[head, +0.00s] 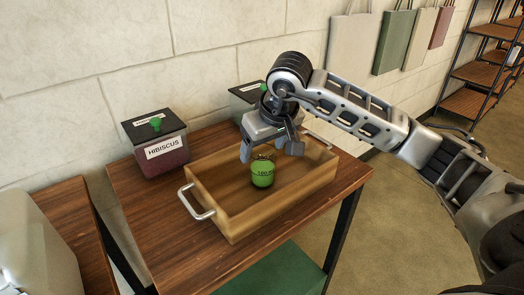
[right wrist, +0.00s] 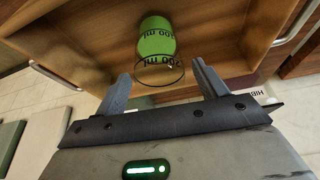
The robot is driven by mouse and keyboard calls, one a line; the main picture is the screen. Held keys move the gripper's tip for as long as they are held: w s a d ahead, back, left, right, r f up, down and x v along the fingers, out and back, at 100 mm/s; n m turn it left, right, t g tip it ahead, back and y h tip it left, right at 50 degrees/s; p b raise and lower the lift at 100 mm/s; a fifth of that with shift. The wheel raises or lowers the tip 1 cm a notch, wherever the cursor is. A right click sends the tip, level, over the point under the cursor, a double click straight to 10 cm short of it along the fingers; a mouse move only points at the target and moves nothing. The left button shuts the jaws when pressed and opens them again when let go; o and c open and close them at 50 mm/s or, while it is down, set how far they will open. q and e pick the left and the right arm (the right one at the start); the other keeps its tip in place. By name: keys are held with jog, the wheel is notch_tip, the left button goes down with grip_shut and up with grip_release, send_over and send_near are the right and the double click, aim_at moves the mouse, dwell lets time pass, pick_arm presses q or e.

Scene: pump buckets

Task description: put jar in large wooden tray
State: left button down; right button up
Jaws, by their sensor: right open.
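The green jar (head: 262,174) stands upright inside the large wooden tray (head: 232,224), near its middle. In the right wrist view the jar (right wrist: 156,38) shows a green body with dark "ml" lettering and a clear rim toward me. My right gripper (head: 272,150) is over the tray, just above and behind the jar. Its two fingers (right wrist: 162,77) are apart, with nothing gripped between them; the jar lies just beyond the tips. Exact contact between jar and tray floor is hard to see. My left gripper is not in view.
A dark-lidded bucket labelled HIBISCUS (head: 160,143) stands left of the tray on the wooden table (head: 150,212). Another bucket (head: 247,93) is partly hidden behind my right gripper. The tray has metal handles (head: 196,204). Bare table lies left of the tray.

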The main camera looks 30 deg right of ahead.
jog(key=v, duration=0.9)
jog(key=shift+r+p, duration=0.25)
jog(key=shift+p, duration=0.05)
jog(key=shift+s, duration=0.1)
